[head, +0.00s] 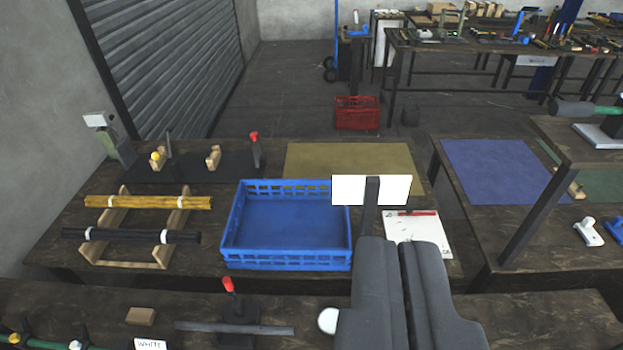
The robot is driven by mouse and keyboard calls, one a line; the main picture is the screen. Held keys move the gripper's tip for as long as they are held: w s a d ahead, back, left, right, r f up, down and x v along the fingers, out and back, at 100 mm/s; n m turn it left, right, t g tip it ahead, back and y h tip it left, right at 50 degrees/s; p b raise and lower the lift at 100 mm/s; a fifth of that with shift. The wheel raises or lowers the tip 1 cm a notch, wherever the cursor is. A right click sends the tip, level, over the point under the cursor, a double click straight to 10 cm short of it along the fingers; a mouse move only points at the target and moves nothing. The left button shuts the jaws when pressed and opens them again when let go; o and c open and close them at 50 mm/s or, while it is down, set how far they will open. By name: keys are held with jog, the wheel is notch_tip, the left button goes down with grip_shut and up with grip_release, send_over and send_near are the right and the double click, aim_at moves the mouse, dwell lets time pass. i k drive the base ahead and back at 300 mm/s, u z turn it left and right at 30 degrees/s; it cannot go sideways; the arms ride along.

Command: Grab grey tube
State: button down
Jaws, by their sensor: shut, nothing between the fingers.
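A grey tube (190,327) lies across the near bench at the bottom of the head view, pointing left to right. It passes at a black press base with an upright and a red knob (228,284). My gripper (400,246) is the pair of thick dark grey fingers at the lower right, pointing away from me. It is shut and empty, to the right of the tube and apart from it in the picture. The gripper covers part of the bench behind it.
A blue crate (232,232) stands empty on the middle bench. Left of it, a wooden rack (130,254) holds yellow tubes (146,202) and black tubes (128,236). A white sign (350,190) stands behind my gripper. A small wooden block (140,316) lies left of the grey tube.

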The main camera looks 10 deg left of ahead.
aim_at(179, 324)
jog(key=u, duration=0.8)
jog(key=k, duration=0.9)
jog(key=z, duration=0.05)
